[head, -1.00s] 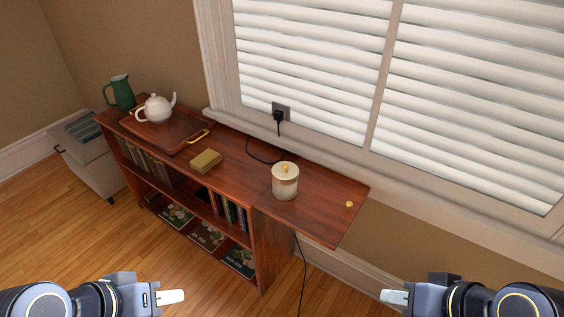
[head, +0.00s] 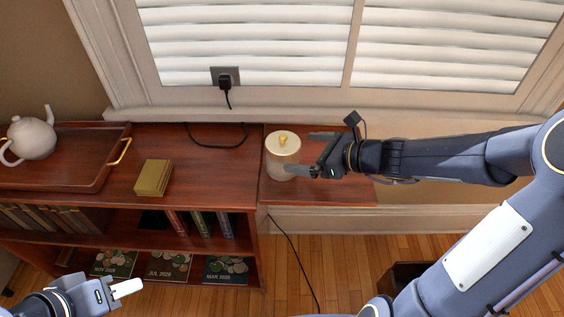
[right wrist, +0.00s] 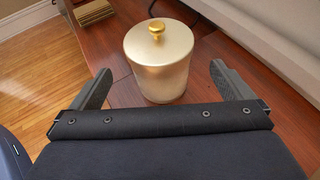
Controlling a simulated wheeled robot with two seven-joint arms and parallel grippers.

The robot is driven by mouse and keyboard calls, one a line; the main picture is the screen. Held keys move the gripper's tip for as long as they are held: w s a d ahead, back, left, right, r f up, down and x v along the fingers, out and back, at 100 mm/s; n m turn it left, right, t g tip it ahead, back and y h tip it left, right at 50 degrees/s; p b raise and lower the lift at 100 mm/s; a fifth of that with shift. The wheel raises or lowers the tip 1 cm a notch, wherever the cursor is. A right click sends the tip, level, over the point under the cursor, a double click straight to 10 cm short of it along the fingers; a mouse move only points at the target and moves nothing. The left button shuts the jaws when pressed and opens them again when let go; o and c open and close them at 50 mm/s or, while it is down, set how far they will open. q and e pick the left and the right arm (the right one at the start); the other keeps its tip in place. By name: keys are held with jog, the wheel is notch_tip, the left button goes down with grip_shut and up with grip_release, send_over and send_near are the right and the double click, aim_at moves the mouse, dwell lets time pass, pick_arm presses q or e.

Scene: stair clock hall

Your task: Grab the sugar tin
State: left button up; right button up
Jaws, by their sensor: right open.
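The sugar tin (head: 281,160), a pale cream-silver canister with a lid and gold knob, stands upright on the right end of the wooden cabinet top. It also shows in the right wrist view (right wrist: 160,68), centred ahead of my right gripper (right wrist: 160,72). My right gripper (head: 299,152) is open and empty, coming from the right at the tin's side. Its fingertips lie to either side of the tin, one partly in front of it in the head view; I cannot tell if they touch it. My left gripper (head: 125,289) is at the lower left, away from the cabinet; its jaw opening is unclear.
A wooden tray (head: 100,182) with a white teapot (head: 34,137) is on the left of the cabinet top. A yellow-brown box (head: 153,177) lies left of the tin. A black cord (head: 218,146) runs behind from a wall socket. The window stands behind.

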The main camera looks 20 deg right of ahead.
aim_at(283, 149)
jog(key=b+x, duration=0.1)
jog(key=x, duration=0.6)
jog(key=shift+w+a+r, duration=0.1)
jog(key=shift+w+a, duration=0.05)
jog(key=shift+c, duration=0.3)
jog(key=c, duration=1.2)
